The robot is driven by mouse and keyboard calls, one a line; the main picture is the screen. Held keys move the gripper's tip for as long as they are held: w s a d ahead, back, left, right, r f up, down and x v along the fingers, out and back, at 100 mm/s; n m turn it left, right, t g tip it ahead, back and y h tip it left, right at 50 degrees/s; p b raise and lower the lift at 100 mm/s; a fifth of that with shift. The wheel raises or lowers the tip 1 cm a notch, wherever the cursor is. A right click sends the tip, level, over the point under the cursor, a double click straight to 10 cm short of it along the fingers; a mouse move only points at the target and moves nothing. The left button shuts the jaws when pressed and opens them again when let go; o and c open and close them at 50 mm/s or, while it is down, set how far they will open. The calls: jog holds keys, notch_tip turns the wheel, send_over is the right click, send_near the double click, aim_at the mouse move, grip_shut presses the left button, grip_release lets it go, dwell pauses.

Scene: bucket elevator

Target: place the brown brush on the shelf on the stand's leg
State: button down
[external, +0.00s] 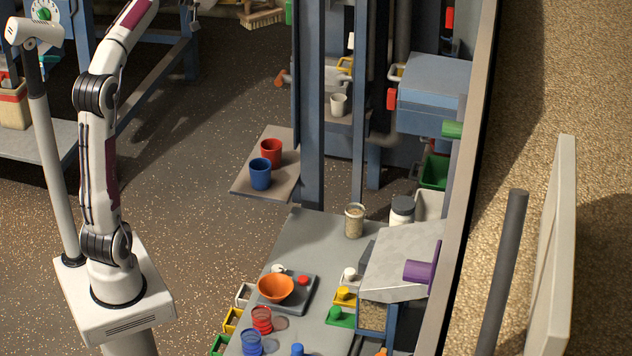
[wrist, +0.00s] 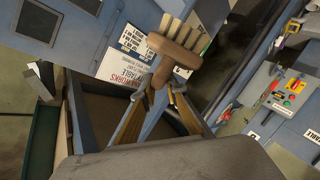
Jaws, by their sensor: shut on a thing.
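In the wrist view my gripper (wrist: 155,98) is shut on the handle of the brown brush (wrist: 178,50). The brush has a brown wooden head and pale bristles pointing away from the gripper. In the external view my arm leaves the top edge and the gripper cannot be made out. A brush with pale bristles (external: 262,19) shows at the top edge there; I cannot tell if it is the held one. A small shelf (external: 240,184) juts from a blue upright leg (external: 311,110) and carries a red cup (external: 271,151) and a blue cup (external: 260,174).
Another small shelf behind the upright holds a white cup (external: 338,104). A grey table (external: 315,235) below carries an orange bowl (external: 276,288), a jar (external: 354,221) and coloured items. In the wrist view, an open box (wrist: 105,112) and a control panel (wrist: 284,92) lie beyond the gripper.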

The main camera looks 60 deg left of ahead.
jog(key=w+a+f+n+y, duration=0.2)
jog(key=w+a+f+y, duration=0.1)
jog(key=a+f, duration=0.4)
jog(key=w+a+f+n+y, duration=0.2)
jog(key=a+f, duration=0.4)
jog(key=a, duration=0.2)
jog(key=w+a+f+n+y, duration=0.1)
jog(key=w+a+f+y, duration=0.15)
jog(key=f, duration=0.45)
jog(key=w+a+f+n+y, duration=0.15)
jog(key=w+a+f, duration=0.25)
jog(key=f, duration=0.4)
notch_tip(320, 180, down, 18)
jog(key=w+d+n+g+y, duration=0.1)
jog(key=w, duration=0.1)
jog(key=shift+w+d+r+n+g+y, duration=0.2)
jog(key=shift+w+r+n+g+y, duration=0.1)
jog(key=shift+w+n+g, duration=0.1)
notch_tip(320, 180, down, 6)
jog(key=shift+f, duration=0.15)
jog(key=shift+f, duration=1.85)
